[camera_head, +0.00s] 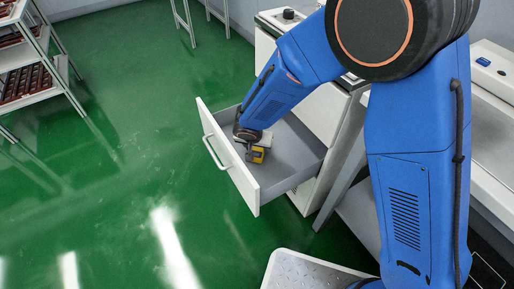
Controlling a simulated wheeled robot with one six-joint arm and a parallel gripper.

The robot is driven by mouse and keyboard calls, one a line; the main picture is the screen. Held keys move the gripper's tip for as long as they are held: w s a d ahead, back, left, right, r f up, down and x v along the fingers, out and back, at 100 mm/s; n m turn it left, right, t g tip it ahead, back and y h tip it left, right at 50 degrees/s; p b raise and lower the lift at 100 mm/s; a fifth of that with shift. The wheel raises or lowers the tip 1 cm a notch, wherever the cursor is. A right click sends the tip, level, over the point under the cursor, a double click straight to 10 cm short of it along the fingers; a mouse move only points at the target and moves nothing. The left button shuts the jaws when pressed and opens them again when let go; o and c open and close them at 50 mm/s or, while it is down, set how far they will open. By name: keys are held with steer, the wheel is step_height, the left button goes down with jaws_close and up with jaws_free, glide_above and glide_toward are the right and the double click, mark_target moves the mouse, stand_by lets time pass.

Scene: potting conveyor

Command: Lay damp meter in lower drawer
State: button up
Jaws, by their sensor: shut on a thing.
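The lower drawer (294,148) of the white cabinet is pulled open and has a grey inside. My gripper (253,149) reaches down into the drawer near its front panel. It is shut on a small yellow and dark thing (258,155), which looks like the damp meter. The meter is inside the drawer's outline, near the front panel. I cannot tell whether it touches the drawer floor. My wrist and arm hide part of the gripper and the fingertips are too small to see clearly.
The drawer front (227,157) with its handle (214,152) juts over the green floor (130,180). The white cabinet (322,112) stands behind it. A rack (40,62) with trays is at the upper left. A white conveyor or bench (493,75) is at the right. The floor at left is clear.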

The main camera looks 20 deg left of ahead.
steer(key=shift+f, duration=0.25)
steer(key=o, duration=1.1)
steer(key=shift+r, duration=0.1)
steer(key=v, duration=1.2)
steer(key=shift+r, duration=0.1)
